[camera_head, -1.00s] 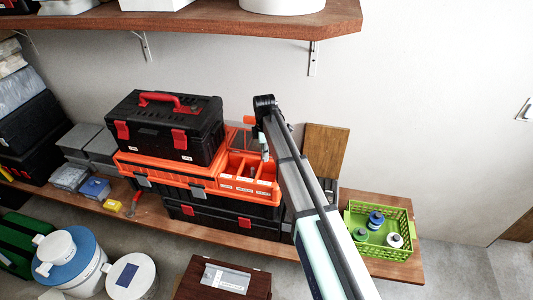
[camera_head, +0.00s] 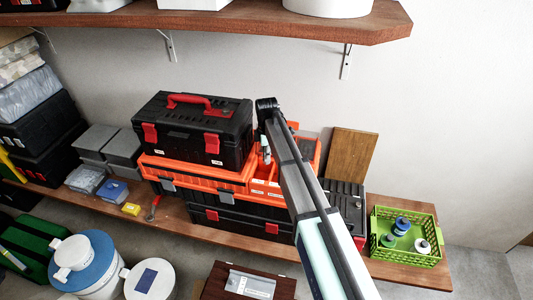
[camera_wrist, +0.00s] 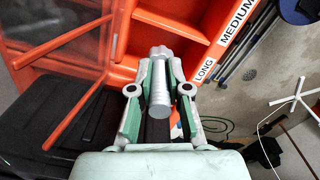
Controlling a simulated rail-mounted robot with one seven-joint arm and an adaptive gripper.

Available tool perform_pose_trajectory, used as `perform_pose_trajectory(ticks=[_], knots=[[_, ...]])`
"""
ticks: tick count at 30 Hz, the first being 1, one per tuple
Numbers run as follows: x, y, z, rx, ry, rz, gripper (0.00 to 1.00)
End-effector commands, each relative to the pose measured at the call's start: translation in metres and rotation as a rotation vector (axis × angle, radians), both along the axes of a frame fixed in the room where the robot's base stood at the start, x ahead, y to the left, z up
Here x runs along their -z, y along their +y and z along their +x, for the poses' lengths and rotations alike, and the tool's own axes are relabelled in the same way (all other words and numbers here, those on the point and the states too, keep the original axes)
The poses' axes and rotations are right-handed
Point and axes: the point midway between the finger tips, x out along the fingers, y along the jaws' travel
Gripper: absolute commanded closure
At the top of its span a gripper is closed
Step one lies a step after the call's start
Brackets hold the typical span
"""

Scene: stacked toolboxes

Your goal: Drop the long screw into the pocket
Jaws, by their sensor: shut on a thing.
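A grey threaded screw (camera_wrist: 160,85) is clamped between the fingertips of my gripper (camera_wrist: 158,92) in the wrist view. In the head view my gripper (camera_head: 266,152) is small, just right of the black toolbox and above the orange organizer (camera_head: 200,173); the screw is hard to make out there. In the wrist view the orange organizer (camera_wrist: 170,20) has open pockets with white labels on its rim. The LONG label (camera_wrist: 204,70) is right of the screw, and the MEDIUM label (camera_wrist: 237,20) is further up. My arm hides part of the pockets in the head view.
A black toolbox (camera_head: 196,130) with red latches stands on the organizer's left part. A transparent orange-framed lid (camera_wrist: 55,40) stands open at the left of the wrist view. A green basket (camera_head: 407,233) with bottles is at the right. A wooden shelf (camera_head: 300,28) hangs above.

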Motion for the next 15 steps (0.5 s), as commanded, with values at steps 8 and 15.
perform_pose_trajectory(ticks=[8,15], knots=[[0.033,0.0,0.0,0.0,0.001,0.0,1.0],[0.045,0.0,0.0,0.0,0.0,0.0,1.0]])
